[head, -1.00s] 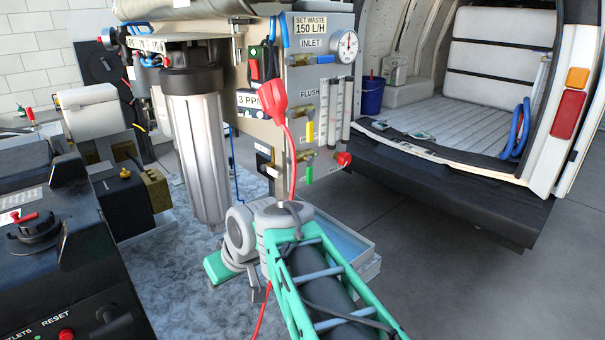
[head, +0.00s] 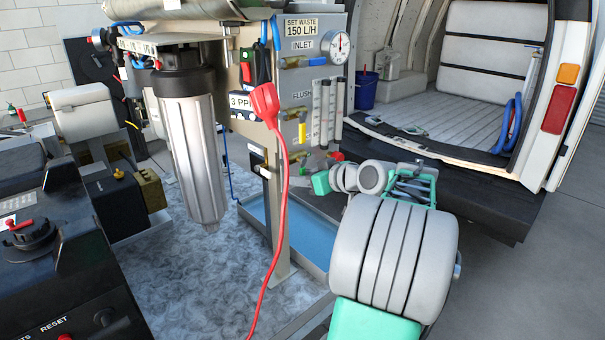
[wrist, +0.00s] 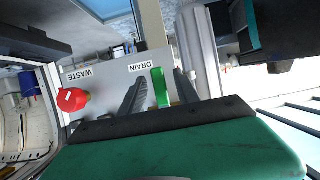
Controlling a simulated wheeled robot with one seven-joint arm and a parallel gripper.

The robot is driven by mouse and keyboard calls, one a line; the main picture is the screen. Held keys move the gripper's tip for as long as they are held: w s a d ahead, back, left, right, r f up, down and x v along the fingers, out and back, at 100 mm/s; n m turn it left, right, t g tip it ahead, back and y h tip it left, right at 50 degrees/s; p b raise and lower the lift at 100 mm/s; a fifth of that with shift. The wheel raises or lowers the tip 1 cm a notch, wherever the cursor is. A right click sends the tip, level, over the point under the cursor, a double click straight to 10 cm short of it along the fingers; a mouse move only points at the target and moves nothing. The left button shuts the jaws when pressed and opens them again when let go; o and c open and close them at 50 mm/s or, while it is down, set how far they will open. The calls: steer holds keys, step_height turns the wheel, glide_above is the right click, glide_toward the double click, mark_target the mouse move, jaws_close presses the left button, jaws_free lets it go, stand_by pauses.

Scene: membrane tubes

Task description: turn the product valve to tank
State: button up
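A green valve handle (wrist: 160,88) stands upright in the wrist picture, its top end close to the inverted DRAIN label (wrist: 141,66). No TANK label is readable, and I cannot confirm this is the product valve. My gripper (wrist: 161,76) is open, with one dark finger on each side of the green handle and visible gaps between.
A red knob (wrist: 72,99) sits beside the WASTE label. The yellow handle (head: 302,131) is above my gripper on the panel. A red cable (head: 284,200) hangs in front of the panel's post. A blue tray (head: 310,241) lies below.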

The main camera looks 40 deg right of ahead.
steer(key=shift+w+f, duration=0.1)
steer(key=shift+w, duration=0.1)
steer(key=shift+c, duration=0.5)
jaws_close()
stand_by(0.8)
